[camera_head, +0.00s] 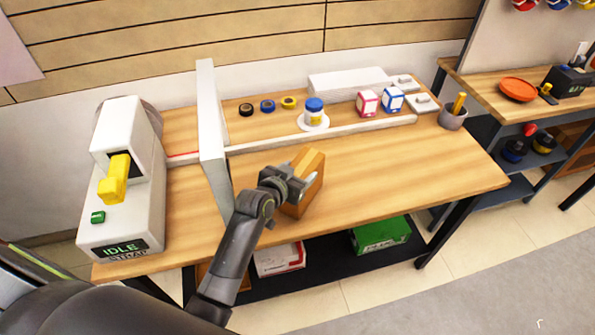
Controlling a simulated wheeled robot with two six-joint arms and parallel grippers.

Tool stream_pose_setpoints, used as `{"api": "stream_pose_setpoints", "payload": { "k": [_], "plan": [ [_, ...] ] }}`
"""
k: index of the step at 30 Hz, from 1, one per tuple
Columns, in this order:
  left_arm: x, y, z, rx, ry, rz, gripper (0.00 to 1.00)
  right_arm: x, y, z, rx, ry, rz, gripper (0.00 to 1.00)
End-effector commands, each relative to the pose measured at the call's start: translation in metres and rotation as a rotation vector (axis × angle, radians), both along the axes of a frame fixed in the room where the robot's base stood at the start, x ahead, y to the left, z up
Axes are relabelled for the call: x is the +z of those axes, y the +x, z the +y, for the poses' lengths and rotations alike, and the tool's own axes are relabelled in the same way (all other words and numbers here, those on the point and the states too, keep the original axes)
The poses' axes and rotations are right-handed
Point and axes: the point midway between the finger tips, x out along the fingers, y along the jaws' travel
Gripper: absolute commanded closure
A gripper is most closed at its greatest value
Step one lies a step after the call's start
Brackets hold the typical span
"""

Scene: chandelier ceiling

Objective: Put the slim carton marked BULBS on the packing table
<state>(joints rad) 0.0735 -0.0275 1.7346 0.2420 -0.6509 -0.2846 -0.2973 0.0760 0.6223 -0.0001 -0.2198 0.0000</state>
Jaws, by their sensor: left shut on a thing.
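My left gripper (295,183) is shut on a slim tan-orange carton (312,165) near the middle of the packing table (410,165). The carton stands tilted in the picture, and the gripper covers part of its near side. No BULBS marking can be read on it from here. I cannot tell whether its bottom touches the wooden top or hangs just above it. My right gripper is not in view.
A white upright panel (210,140) stands left of the carton, beside a white machine (130,185) marked IDLE. The tabletop right of the carton is clear.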

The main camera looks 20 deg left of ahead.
Motion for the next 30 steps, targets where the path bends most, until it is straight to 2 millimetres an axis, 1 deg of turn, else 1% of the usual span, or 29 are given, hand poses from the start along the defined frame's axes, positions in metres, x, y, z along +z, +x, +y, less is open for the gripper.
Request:
{"api": "stream_pose_setpoints", "payload": {
  "k": [4,8,9,14,21,24,26,30],
  "plan": [
    [0.002,0.001,0.0,0.0,-0.001,-0.005,0.94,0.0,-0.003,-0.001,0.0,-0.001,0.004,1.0],
    [0.0,0.001,0.0,0.0,-0.001,-0.005,0.94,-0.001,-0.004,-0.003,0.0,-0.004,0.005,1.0],
    [-0.003,0.0,0.0,0.0,0.0,-0.001,0.37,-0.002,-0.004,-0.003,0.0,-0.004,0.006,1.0],
    [-0.002,0.0,0.0,0.0,0.0,0.0,0.17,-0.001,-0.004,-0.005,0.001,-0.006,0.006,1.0],
    [-0.001,0.0,0.0,0.0,0.0,0.0,0.17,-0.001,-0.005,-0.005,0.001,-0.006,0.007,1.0],
    [0.003,0.0,0.0,0.0,0.0,-0.001,0.17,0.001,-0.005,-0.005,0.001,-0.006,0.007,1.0],
    [0.002,-0.004,0.001,0.0,-0.001,0.0,0.17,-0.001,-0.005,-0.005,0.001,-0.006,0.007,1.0],
    [0.007,-0.017,0.003,0.0,-0.001,-0.001,0.17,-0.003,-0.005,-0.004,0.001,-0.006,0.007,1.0]
  ]
}}
